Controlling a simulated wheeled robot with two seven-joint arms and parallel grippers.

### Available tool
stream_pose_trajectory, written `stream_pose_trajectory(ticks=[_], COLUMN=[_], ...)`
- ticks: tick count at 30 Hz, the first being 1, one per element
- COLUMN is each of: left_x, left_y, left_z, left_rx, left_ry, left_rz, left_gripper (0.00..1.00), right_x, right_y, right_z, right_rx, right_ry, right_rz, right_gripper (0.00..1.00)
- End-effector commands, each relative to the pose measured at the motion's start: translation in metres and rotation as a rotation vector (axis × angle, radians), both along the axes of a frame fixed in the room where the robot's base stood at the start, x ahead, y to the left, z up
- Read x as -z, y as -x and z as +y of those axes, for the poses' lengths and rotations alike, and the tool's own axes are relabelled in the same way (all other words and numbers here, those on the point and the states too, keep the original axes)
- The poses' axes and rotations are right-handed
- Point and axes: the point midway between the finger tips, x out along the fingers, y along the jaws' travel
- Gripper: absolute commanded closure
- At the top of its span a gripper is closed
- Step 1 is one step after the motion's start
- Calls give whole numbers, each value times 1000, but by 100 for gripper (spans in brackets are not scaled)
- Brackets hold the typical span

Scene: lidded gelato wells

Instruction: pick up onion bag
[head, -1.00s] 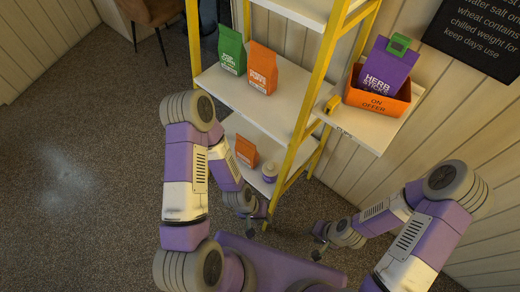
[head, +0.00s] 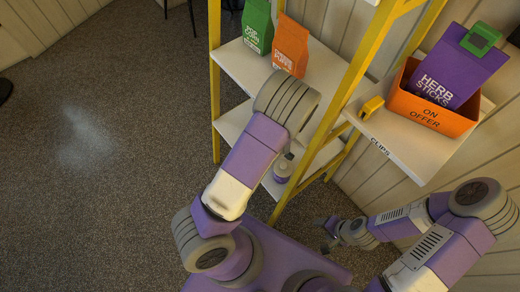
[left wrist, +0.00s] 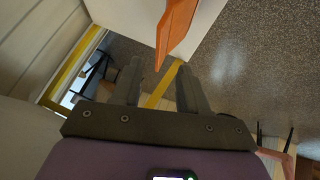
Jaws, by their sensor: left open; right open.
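An orange bag (head: 290,47) stands on the upper white shelf beside a green bag (head: 257,26); its small label is hard to read. In the left wrist view, an orange bag (left wrist: 176,28) shows at the top, just beyond the fingertips; I cannot tell whether it is the same one. My left gripper (left wrist: 160,80) is open with nothing between its fingers; in the head view my own left arm hides it. My right gripper (head: 326,232) is open and empty, low in front of the right wall, apart from the bags.
The shelf unit has yellow posts (head: 215,90). A small jar (head: 283,170) stands on its lower shelf.

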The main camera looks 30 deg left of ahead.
Motion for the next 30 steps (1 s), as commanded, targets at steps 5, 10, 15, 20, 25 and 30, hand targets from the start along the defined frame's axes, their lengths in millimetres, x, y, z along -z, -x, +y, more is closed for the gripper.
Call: stream_pose_trajectory(ticks=[5,10,15,20,25,30], left_x=[13,29,48,55,54,54], left_y=[-10,-18,-29,-34,-34,-34], left_z=[10,22,35,38,38,38], left_rx=[-17,-16,-12,-11,-11,-10], left_ry=[-4,-3,-3,-3,-2,-2], left_rz=[-15,-12,-11,-11,-10,-10], left_gripper=[56,56,56,56,56,78], right_x=[9,19,30,32,31,31], right_y=[0,0,0,0,0,0], right_z=[0,0,0,0,0,0], right_rx=[-1,-1,-1,-1,0,0], right_ry=[0,0,0,0,0,0], right_rz=[-1,-1,-1,-1,-1,0], right_gripper=[40,40,40,40,40,40])
